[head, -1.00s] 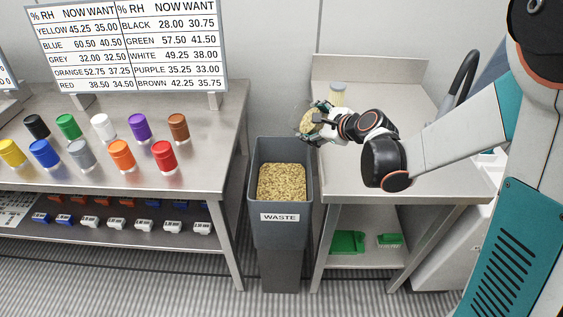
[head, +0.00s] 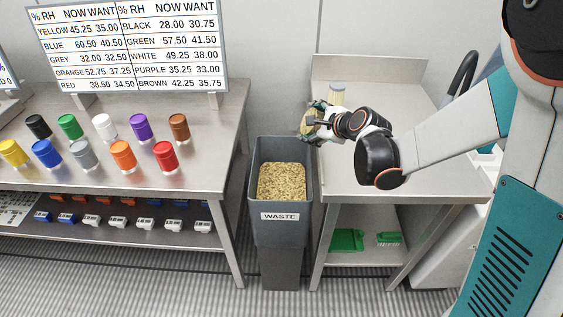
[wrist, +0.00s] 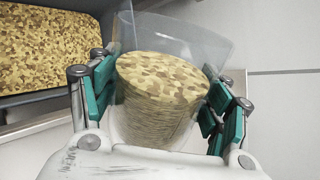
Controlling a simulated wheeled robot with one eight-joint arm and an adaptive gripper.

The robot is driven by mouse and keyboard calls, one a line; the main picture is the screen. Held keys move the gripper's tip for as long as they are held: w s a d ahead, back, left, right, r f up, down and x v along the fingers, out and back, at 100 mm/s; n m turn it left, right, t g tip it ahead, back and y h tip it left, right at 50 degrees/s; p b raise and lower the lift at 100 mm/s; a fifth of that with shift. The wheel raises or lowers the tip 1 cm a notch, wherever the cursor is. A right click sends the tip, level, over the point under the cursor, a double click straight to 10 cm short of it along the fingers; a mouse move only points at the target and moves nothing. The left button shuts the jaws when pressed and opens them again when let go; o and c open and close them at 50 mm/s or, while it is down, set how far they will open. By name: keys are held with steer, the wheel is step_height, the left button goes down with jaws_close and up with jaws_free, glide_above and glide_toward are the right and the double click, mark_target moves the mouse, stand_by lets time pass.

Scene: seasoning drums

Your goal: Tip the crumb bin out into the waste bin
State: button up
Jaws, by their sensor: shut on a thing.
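The crumb bin (wrist: 160,125) is a clear tub with tan, speckled crumbs inside, as the wrist view shows. My gripper (wrist: 162,82) is shut on it, with teal finger pads on both sides. In the head view my gripper (head: 318,124) holds the crumb bin (head: 307,119) by the left edge of the right bench, near the waste bin's back right corner. The grey waste bin (head: 280,232) stands in the gap between the benches, with tan crumbs in it. Its crumbs also fill the upper left of the wrist view.
Several coloured drums stand on the left bench (head: 215,150). Green items (head: 347,240) lie on the right bench's lower shelf.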

mark_target(302, 130)
steer(key=shift+a+f+n+h+p, duration=0.3)
steer(key=shift+n+h+p, duration=0.25)
steer(key=shift+h, duration=0.25)
stand_by(1.8)
steer(key=shift+s+a+f+n+h, duration=0.1)
steer(key=shift+a+f+n+h, duration=0.2)
steer(key=shift+a+n+h, duration=0.35)
stand_by(1.3)
steer(key=shift+a+f+n+h+b, duration=0.7)
steer(key=shift+h+b, duration=0.3)
steer(key=shift+h, duration=0.15)
stand_by(2.3)
